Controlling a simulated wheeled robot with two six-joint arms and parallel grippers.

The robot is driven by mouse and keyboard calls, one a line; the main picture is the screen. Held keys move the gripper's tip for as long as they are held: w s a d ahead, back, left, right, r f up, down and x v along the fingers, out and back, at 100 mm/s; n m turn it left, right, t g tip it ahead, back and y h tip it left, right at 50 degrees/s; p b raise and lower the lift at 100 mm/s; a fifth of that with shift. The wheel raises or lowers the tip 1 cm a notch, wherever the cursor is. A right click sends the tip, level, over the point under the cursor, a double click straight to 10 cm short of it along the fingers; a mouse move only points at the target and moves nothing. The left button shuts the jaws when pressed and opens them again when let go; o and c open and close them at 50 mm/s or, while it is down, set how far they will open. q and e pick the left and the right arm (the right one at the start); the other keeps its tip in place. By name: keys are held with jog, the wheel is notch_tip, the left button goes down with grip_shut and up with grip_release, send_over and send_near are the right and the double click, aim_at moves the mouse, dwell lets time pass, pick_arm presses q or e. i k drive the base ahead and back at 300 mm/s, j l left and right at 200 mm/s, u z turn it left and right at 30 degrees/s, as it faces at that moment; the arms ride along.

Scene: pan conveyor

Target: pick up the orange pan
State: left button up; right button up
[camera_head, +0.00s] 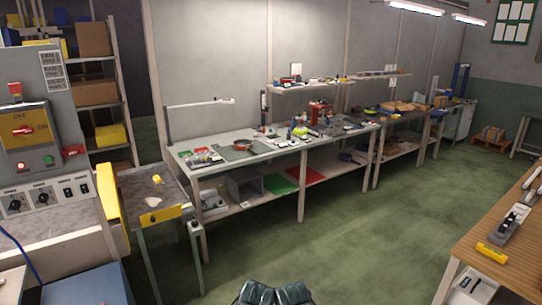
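A small round orange-red pan-like thing (243,147) lies on the long workbench along the back wall, near the right side of a dark mat. It is small in the picture, and I cannot make out its handle clearly. Two dark parts of mine show at the bottom edge in the middle, far from the bench. No gripper fingers can be made out.
The long workbench (285,151) has a lower shelf with red and green sheets. A control panel (27,133) and a small side table (150,192) stand left. A wooden table (497,235) stands right. Green floor (330,235) between them is open.

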aim_at(241, 144)
jog(key=i, duration=2.15)
jog(key=i+l+u, duration=0.1)
jog(key=i+u, duration=0.2)
jog(key=i, duration=0.25)
jog(key=i+l+u, duration=0.3)
jog(key=i, duration=0.2)
jog(key=i+l+u, duration=0.35)
jog(key=i, duration=0.15)
